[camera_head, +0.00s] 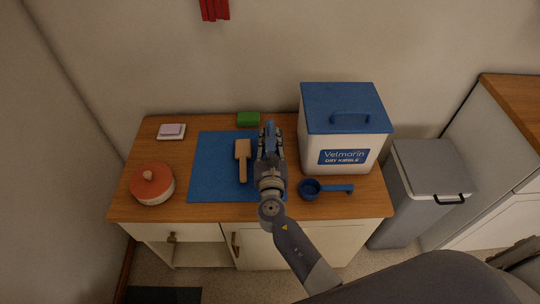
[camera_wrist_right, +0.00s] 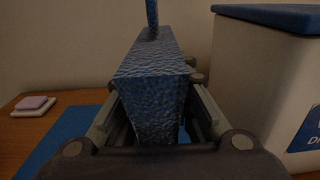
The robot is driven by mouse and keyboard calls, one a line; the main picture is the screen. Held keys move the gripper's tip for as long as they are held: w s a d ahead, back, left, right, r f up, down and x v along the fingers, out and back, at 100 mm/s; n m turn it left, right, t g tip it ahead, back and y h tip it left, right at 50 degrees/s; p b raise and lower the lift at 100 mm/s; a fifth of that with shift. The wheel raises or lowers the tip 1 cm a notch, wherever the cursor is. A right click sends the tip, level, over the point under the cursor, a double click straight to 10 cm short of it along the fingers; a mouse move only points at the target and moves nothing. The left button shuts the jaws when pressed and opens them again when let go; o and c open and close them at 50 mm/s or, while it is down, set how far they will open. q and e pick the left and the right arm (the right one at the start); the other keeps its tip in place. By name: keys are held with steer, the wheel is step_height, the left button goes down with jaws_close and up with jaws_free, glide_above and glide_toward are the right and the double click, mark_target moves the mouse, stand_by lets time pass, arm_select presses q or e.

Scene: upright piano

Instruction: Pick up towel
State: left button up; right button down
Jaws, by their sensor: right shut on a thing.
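My right gripper (camera_head: 270,150) is over the right part of the blue mat on the wooden counter. It is shut on a blue, rough-textured thing that looks like the folded towel (camera_wrist_right: 150,85). In the wrist view the towel is a stiff block between the fingers, with a narrow part standing up at its far end. In the head view the towel (camera_head: 270,130) is a narrow blue strip, partly hidden by the fingers. I cannot tell whether it touches the mat. My left gripper is not in view.
The blue mat (camera_head: 212,168) holds a wooden brush (camera_head: 243,158). Around it are a green sponge (camera_head: 248,119), a soap dish (camera_head: 171,131), a red-lidded pot (camera_head: 152,185), a blue scoop (camera_head: 312,190) and a tall kibble bin (camera_head: 340,135). Red cloth (camera_head: 214,9) hangs on the wall.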

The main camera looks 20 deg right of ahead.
step_height(320, 180, up, 9)
steer(key=p, duration=0.4)
steer(key=shift+r, duration=0.55)
